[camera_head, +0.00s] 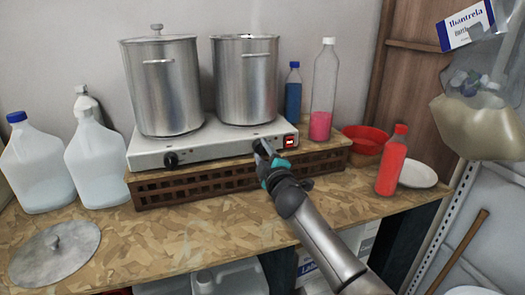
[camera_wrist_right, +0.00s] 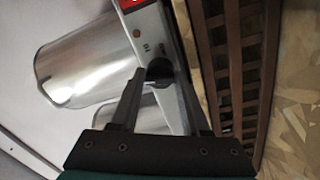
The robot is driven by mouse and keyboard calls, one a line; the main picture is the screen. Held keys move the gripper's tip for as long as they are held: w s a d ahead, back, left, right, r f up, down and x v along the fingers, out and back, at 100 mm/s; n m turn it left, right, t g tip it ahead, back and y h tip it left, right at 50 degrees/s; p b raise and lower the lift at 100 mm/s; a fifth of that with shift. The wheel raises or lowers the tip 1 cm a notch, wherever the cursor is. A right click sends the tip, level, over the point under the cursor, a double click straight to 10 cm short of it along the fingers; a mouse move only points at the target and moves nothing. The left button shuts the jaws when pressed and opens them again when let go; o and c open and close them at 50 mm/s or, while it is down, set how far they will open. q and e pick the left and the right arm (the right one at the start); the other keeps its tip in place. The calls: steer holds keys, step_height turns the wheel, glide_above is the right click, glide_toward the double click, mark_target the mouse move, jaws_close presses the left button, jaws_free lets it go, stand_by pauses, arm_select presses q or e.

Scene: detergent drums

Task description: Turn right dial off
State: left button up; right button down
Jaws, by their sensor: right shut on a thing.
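The white hot plate (camera_head: 160,150) has two knobs on its front face. The left dial (camera_head: 171,159) is black and free. The right dial (camera_wrist_right: 158,72) is a black round knob, seen between the fingers in the wrist view; in the head view it is mostly hidden by my gripper. My right gripper (camera_head: 264,152) reaches the hot plate's front and is shut on the right dial, with a finger on each side of it. A red lit switch (camera_head: 290,141) is right of the dial. My left gripper is not in view.
Two steel pots (camera_head: 163,85) (camera_head: 246,80) stand on the hot plate, the left one lidded. A brown lattice stand (camera_head: 210,182) is under it. A red bottle (camera_head: 391,160), a red bowl (camera_head: 365,137) and a clear bottle (camera_head: 325,90) stand right; white jugs (camera_head: 38,165) stand left.

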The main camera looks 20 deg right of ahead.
steer(key=shift+f+n, duration=0.15)
steer(key=shift+n, duration=1.25)
steer(key=shift+c, duration=2)
jaws_free()
steer(key=shift+s+p, duration=0.3)
steer(key=shift+s, duration=0.35)
steer(key=s+p, duration=0.1)
steer(key=s, duration=1.3)
steer(key=shift+d+f, duration=0.15)
steer(key=shift+f, duration=0.15)
